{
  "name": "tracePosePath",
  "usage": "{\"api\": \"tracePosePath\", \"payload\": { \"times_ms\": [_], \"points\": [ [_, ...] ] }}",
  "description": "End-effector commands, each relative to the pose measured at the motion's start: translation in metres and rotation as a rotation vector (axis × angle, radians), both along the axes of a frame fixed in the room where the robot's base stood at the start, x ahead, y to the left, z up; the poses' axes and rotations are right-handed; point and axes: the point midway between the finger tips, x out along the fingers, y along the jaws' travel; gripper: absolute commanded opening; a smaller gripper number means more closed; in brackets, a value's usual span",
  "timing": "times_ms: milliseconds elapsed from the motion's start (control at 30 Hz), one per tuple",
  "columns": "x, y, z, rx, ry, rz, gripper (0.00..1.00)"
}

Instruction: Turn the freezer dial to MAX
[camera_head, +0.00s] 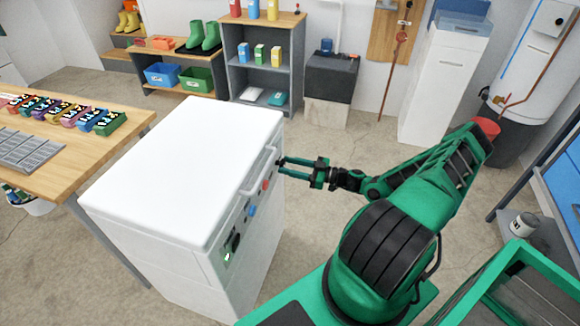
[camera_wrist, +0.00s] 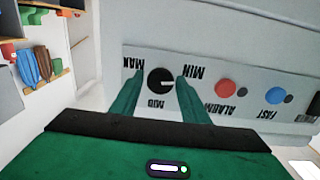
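The white freezer (camera_head: 185,165) stands left of my arm, its lid shut and its control panel on the side facing me. In the wrist view, the black round dial (camera_wrist: 160,81) shows on the grey panel, with its labels upside down: MAX (camera_wrist: 132,63) at left, MIN (camera_wrist: 196,71) at right and MID below. A pale mark on the dial seems to point right, towards the MIN side. My gripper (camera_head: 282,166) is at the panel's far end. Its fingers are apart, one on each side of the dial, with small gaps visible; contact cannot be told.
A red button (camera_wrist: 224,86) marked ALARM and a blue button (camera_wrist: 277,96) marked FAST sit beside the dial. A handle (camera_head: 258,180) juts from the freezer near my gripper. A wooden table (camera_head: 120,121) stands at left and a grey shelf (camera_head: 283,45) behind. The floor behind my gripper is clear.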

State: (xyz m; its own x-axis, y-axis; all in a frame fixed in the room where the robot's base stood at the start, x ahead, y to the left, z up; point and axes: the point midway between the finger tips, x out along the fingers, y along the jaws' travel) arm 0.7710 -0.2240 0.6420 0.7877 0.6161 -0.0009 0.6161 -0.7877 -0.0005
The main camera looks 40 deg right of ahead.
Motion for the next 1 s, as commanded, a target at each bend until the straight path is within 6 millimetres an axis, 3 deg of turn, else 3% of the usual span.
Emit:
{"api": "tracePosePath", "payload": {
  "times_ms": [33, 100, 167, 200, 567, 1000],
  "points": [
    [0.000, 0.000, 0.000, 0.000, 0.000, 0.000, 0.28],
    [0.000, 0.000, 0.000, 0.000, 0.000, 0.000, 0.12],
    [0.000, -0.001, 0.000, -0.001, -0.001, -0.001, 0.11],
    [0.000, -0.010, 0.000, -0.003, -0.001, -0.005, 0.12],
    [0.001, -0.005, 0.000, 0.058, 0.046, -0.008, 0.12],
    [0.001, -0.004, 0.001, 0.344, 0.268, -0.009, 0.12]
  ]
}}
